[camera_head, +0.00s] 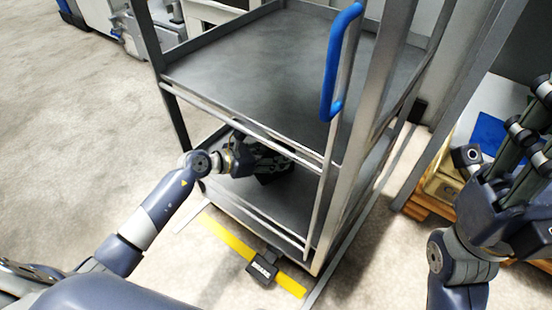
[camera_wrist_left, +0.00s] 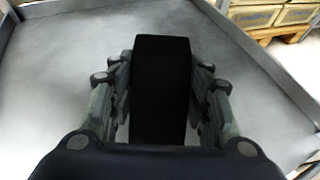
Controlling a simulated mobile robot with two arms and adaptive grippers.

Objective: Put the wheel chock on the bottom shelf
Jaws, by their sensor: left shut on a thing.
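The wheel chock (camera_wrist_left: 160,90) is a black block between the fingers of my left gripper (camera_wrist_left: 162,100), which is shut on it. In the head view my left gripper (camera_head: 268,160) reaches through the cart's open side, between its two decks. The dark chock (camera_head: 272,178) shows only partly there, under the fingers. It is over the grey bottom shelf (camera_head: 285,205); I cannot tell whether it touches the surface. My right gripper (camera_head: 530,110) is raised at the right edge, away from the cart, and its finger opening is unclear.
The grey upper shelf (camera_head: 260,65) is empty and lies above my left gripper. A blue handle (camera_head: 338,60) and metal posts stand at the cart's right side. A black labelled piece (camera_head: 262,268) lies by yellow floor tape (camera_head: 228,238). Crates on a pallet (camera_head: 440,185) stand at right.

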